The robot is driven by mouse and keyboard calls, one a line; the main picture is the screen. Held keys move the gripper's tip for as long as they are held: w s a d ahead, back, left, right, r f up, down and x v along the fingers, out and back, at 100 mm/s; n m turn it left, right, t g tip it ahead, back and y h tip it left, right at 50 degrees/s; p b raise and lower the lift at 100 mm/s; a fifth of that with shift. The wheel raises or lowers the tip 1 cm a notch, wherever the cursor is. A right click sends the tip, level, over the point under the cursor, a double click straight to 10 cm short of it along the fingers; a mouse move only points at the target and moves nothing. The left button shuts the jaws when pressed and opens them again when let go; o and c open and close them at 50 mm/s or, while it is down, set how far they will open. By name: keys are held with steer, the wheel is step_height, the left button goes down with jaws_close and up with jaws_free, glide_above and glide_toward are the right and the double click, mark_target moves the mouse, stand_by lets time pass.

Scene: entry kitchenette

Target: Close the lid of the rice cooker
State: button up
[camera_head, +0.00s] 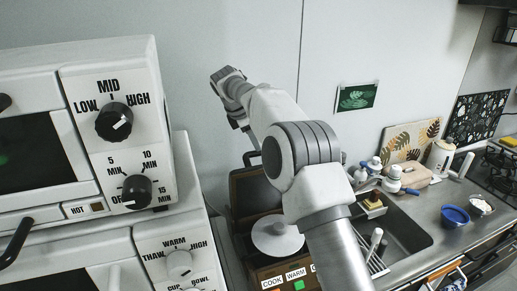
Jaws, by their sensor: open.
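The rice cooker (242,236) is a dark brown box at the bottom centre, with COOK and WARM labels and a green button on its front. Its brown lid (251,190) stands raised at the back, so the cooker is open. A white round piece with a raised centre (277,241) shows at the cooker's top. My arm crosses in front and hides the cooker's right side and part of the lid. My gripper (243,125) is small and partly hidden beyond my forearm, above and behind the raised lid. It appears apart from the lid and empty; its fingers are hard to make out.
White ovens with knobs (115,123) stand close on the left. To the right are a sink (408,236), several white bottles, a cutting board (409,176), a blue bowl (455,216) and a stove (500,165). The wall is close behind the cooker.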

steer(key=x, duration=0.5)
steer(key=shift+w+d+f+p, duration=0.1)
steer(key=shift+w+f+p, duration=0.05)
steer(key=shift+f+p, duration=0.2)
jaws_close()
steer(key=shift+r, duration=0.1)
stand_by(1.0)
